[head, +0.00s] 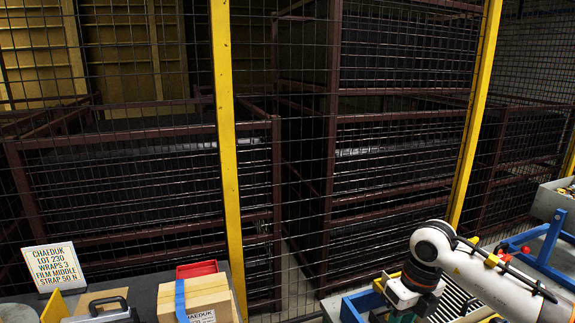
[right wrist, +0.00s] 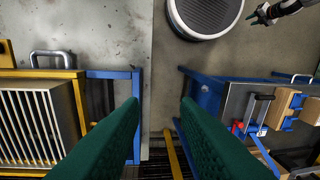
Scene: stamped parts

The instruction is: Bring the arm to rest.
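My right arm (head: 490,275) comes in from the right in the head view, bent down at its wrist. Its gripper's fingers are not clear there. In the right wrist view, the two green fingers of my right gripper (right wrist: 160,106) stand wide apart with nothing between them. They are above a gap between a blue frame and other blue-framed equipment. A dark gripper with green tips, which looks like my left gripper (right wrist: 260,16), shows small at the top right of the right wrist view. Whether it is open is too small to tell.
A slatted metal box (right wrist: 35,125) with a yellow rim is at left in the right wrist view. A cardboard box (head: 207,298), a sign (head: 54,267) and a red tray (head: 197,269) sit front left. A mesh fence with yellow posts (head: 226,150) stands behind.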

